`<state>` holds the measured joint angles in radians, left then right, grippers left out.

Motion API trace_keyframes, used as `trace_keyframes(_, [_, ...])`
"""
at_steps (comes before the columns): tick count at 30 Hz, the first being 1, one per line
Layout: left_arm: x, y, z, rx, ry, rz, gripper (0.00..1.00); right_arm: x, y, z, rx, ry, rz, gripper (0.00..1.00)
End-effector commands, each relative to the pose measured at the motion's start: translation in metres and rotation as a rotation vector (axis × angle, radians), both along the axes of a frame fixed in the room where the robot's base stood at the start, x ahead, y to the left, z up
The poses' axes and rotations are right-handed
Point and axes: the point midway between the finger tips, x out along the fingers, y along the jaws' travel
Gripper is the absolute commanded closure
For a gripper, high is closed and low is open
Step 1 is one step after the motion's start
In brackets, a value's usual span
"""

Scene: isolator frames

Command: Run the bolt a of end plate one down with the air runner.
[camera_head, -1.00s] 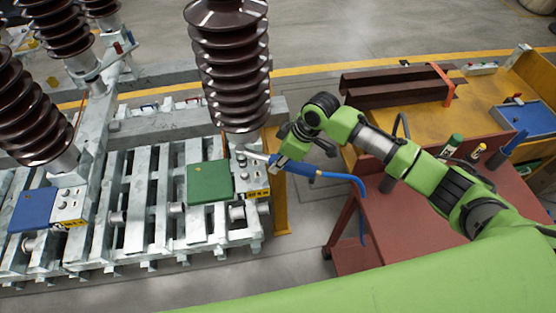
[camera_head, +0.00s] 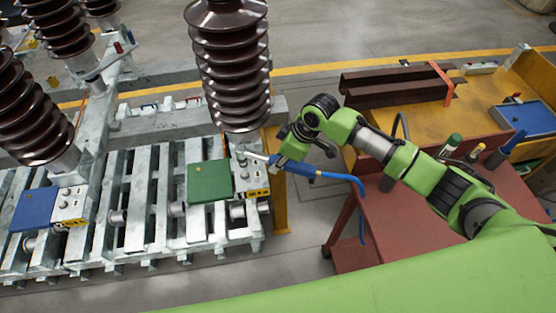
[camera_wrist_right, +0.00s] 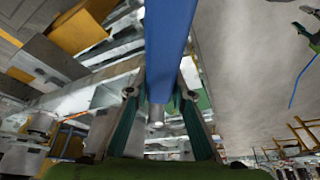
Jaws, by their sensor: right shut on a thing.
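The air runner (camera_head: 296,167) is a blue tool with a blue hose at its rear end. My right gripper (camera_wrist_right: 162,98) is shut on it, and its blue body fills the middle of the right wrist view (camera_wrist_right: 168,40). The runner's pale nose (camera_head: 254,154) points left, over the grey end plate (camera_head: 246,178) below the near insulator. Small bolt heads show on this plate; I cannot tell whether the nose touches one. The plate's yellow label (camera_head: 258,192) is too small to read. A second similar plate (camera_head: 71,203) is at the left. My left gripper is not in view.
The brown ribbed insulator (camera_head: 229,70) rises close behind the runner's nose. A green box (camera_head: 209,181) sits left of the plate, and a blue one (camera_head: 34,208) farther left. A red cart (camera_head: 400,225) stands under my right arm; the hose hangs beside it.

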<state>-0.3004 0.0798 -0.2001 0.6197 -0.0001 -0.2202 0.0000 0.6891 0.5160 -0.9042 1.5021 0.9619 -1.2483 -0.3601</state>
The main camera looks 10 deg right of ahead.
Motion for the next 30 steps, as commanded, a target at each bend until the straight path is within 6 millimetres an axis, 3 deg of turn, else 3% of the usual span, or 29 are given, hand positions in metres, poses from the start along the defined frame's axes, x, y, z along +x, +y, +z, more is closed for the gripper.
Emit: trace_keyframes(30, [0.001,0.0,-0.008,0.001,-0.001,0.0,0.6,0.002,0.001,-0.016,0.003,-0.004,0.0,1.0])
